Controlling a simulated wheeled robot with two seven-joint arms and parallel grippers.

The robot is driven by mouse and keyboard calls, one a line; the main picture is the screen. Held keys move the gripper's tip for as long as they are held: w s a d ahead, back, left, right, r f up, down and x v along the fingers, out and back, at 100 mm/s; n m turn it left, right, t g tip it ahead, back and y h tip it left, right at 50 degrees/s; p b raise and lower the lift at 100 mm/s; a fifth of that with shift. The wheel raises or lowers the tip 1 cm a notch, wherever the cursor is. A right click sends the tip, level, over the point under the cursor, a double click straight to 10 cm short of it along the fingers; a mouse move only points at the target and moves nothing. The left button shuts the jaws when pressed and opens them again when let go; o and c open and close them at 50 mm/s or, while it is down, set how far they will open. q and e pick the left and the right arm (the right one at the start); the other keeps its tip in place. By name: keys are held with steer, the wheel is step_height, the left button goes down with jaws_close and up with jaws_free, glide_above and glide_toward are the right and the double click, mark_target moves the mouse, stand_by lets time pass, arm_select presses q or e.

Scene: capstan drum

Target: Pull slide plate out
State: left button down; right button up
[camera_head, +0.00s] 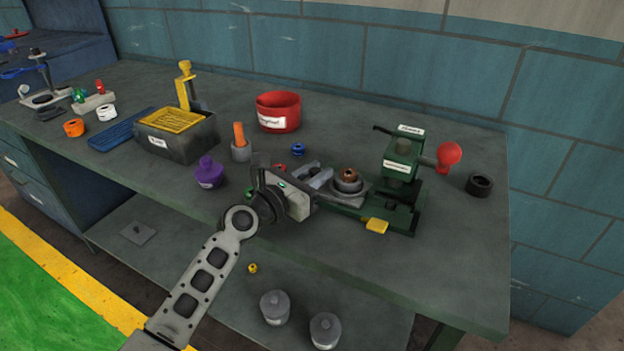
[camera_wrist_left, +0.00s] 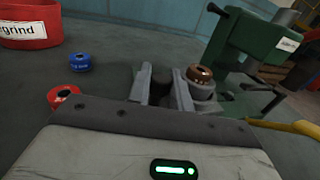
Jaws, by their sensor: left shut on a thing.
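The green press (camera_head: 400,170) stands near the right front of the bench, with a red ball on its lever and a yellow tab at its base. The grey slide plate (camera_head: 366,187) lies on the left part of the press's green base, outside the press head. A grey ring cup with a brown bushing (camera_head: 350,175) sits on it; the bushing also shows in the left wrist view (camera_wrist_left: 199,73). My left gripper (camera_head: 319,178) is shut on the slide plate's left end; the fingers hide the gripped part. My right gripper is not in view.
A red bin (camera_head: 278,111), a blue spool (camera_head: 298,149), a purple knob piece (camera_head: 209,172) and an orange-topped cup (camera_head: 240,145) stand left of the press. A dark ring (camera_head: 479,184) lies to the right. Grey canisters (camera_head: 275,307) stand on the lower shelf.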

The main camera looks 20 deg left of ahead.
arm_select(q)
steer(key=shift+a, duration=0.25)
steer(key=c, duration=1.6)
jaws_free()
steer(key=shift+w, duration=0.1)
steer(key=v, duration=1.5)
steer(key=shift+b, duration=0.3)
steer(key=shift+s+a, duration=0.1)
steer(key=shift+s, duration=0.45)
steer(key=shift+s, duration=0.1)
